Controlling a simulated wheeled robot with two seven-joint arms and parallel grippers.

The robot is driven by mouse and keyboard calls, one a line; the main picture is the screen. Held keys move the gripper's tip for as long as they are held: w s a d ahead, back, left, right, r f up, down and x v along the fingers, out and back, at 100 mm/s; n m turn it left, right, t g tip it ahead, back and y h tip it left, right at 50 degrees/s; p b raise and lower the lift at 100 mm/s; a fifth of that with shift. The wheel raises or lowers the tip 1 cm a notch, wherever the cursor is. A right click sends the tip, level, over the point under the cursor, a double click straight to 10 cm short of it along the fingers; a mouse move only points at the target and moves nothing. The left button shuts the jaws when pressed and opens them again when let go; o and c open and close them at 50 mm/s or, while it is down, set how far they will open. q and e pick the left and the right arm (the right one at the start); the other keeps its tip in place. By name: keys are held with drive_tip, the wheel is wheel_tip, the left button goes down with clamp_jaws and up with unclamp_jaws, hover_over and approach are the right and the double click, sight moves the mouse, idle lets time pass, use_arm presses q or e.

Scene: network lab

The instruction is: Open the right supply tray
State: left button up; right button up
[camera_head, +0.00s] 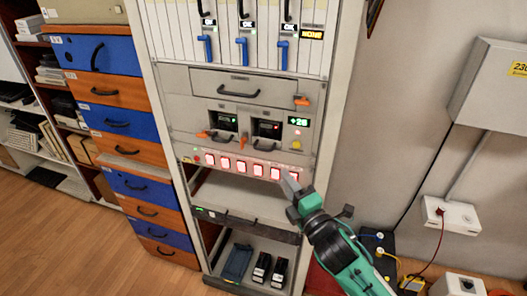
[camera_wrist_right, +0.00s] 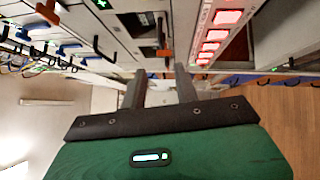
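The right supply tray (camera_head: 267,130) is the right one of two grey units side by side in the rack, with a dark display and a black handle (camera_head: 264,143) below it. It looks shut. The left supply tray (camera_head: 222,121) looks shut too. My right gripper (camera_head: 289,181) is in front of the rack, below and right of the right tray, by the end of a row of red-lit switches (camera_head: 240,167). In the right wrist view, my right gripper (camera_wrist_right: 160,84) has its two fingers apart, with nothing visibly held. A black handle (camera_wrist_right: 105,48) shows there beyond the fingers. My left gripper is out of view.
A grey drawer (camera_head: 240,83) with an orange latch (camera_head: 301,100) is above the trays. Blue and orange drawers (camera_head: 125,123) stand left; a wall box (camera_head: 495,95) hangs right.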

sight(263, 149)
drive_tip(key=shift+p+x, duration=2.15)
drive_tip(key=shift+x, duration=4.75)
drive_tip(key=shift+f, duration=0.1)
clamp_jaws()
